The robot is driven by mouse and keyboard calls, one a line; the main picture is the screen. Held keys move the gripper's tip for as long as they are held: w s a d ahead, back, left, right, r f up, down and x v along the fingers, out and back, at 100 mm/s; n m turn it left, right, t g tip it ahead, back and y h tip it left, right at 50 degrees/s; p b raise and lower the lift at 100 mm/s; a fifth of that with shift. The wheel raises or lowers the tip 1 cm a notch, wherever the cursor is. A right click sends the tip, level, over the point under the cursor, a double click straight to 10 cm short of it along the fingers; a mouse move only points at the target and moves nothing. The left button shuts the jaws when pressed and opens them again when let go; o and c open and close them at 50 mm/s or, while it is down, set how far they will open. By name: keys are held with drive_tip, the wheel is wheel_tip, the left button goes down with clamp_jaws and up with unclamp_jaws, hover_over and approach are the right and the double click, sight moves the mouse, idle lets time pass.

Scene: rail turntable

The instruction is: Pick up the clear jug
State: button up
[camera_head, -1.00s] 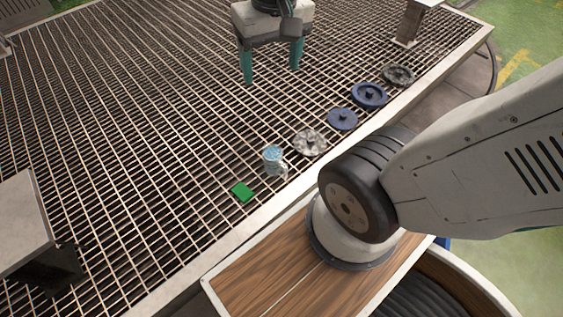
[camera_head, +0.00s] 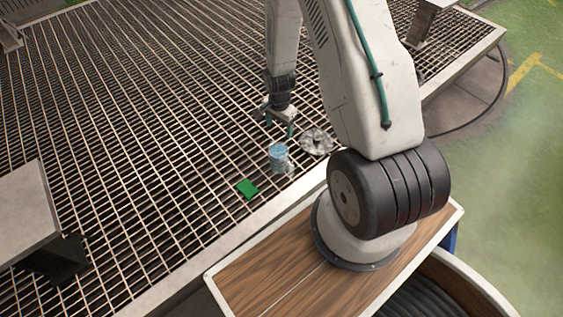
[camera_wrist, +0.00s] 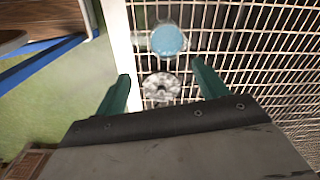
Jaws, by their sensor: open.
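The clear jug (camera_head: 279,157) stands upright on the grating, with light blue showing at its top and a handle on its right side. In the wrist view the jug (camera_wrist: 168,40) shows from above, beyond the fingertips. My gripper (camera_head: 277,122) is open and empty, with green fingers, above and behind the jug in the head view. In the wrist view my gripper (camera_wrist: 160,75) has its fingers spread wide, with a grey handwheel between them lower in the picture. The fingers do not appear to touch the jug.
A grey block (camera_head: 25,210) stands at left. The pale table edge (camera_head: 225,245) runs nearby; the grating at left is open.

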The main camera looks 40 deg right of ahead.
sight(289, 162)
drive_tip(key=s+f+m, duration=0.1)
drive_tip(key=f, duration=0.3)
drive_tip(key=s+f+m, duration=0.1)
drive_tip(key=s+f, duration=0.1)
drive_tip(key=f, duration=0.2)
drive_tip(key=s+d+f+m, duration=0.1)
drive_tip(key=f, duration=0.4)
drive_tip(key=shift+s, duration=0.3)
wheel_tip(289, 162, down, 8)
drive_tip(key=shift+r, duration=0.1)
drive_tip(key=c, duration=1.5)
drive_tip(key=shift+c, duration=0.2)
drive_tip(key=shift+r, duration=0.8)
wheel_tip(289, 162, up, 2)
drive_tip(key=s+d+r, duration=0.1)
drive_tip(key=s+d, duration=0.9)
drive_tip(key=d, duration=0.2)
drive_tip(key=shift+s+r, duration=0.2)
drive_tip(key=shift+s, duration=0.1)
